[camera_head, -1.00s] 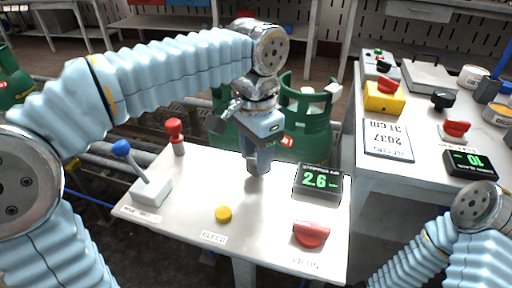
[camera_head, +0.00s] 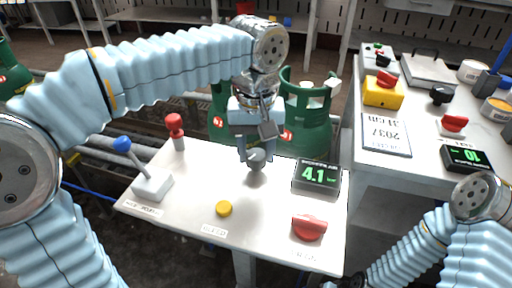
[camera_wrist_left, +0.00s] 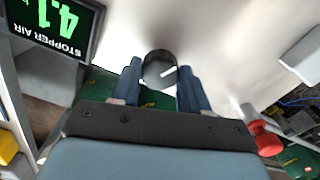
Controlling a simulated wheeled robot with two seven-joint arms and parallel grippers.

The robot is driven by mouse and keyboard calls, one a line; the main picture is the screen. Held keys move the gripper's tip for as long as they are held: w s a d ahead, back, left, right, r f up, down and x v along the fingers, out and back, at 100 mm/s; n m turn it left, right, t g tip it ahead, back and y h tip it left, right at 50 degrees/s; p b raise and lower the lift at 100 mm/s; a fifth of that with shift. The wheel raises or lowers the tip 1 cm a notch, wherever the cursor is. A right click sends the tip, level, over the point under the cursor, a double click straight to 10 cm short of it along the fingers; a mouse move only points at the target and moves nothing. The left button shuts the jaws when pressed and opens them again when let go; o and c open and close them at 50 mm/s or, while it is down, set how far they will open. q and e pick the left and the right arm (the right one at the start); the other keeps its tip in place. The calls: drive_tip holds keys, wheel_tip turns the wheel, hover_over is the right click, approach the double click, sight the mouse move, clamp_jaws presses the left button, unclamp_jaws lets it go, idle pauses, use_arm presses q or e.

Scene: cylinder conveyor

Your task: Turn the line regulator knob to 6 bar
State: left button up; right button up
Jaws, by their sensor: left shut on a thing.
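The dark grey round regulator knob (camera_head: 256,161) stands on the white panel below my left gripper (camera_head: 256,154). In the left wrist view the knob (camera_wrist_left: 160,70) has a white pointer mark and sits between the two blue fingers (camera_wrist_left: 160,88). My left gripper is shut on it, with one finger on each side. The black display (camera_head: 317,177) right of the knob reads 4.1 in green. In the left wrist view the display (camera_wrist_left: 58,22) carries the words STOPPER AIR. My right arm shows at the lower right, but its gripper is out of view.
The panel also holds a blue-tipped lever (camera_head: 152,184), a red-topped post (camera_head: 175,128), a yellow button (camera_head: 223,209) and a red knob (camera_head: 309,227). Green gas cylinders (camera_head: 306,120) stand behind it. A bench (camera_head: 400,180) with another display (camera_head: 467,158) stands to the right.

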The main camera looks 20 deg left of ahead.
sight(257, 154)
use_arm(q)
drive_tip(key=n, duration=0.5)
drive_tip(key=shift+w+n, duration=0.1)
drive_tip(key=shift+n, duration=2.3)
drive_tip(key=o, duration=1.1)
drive_tip(key=shift+c, duration=0.2)
wheel_tip(257, 154, up, 14)
drive_tip(key=shift+f, duration=0.15)
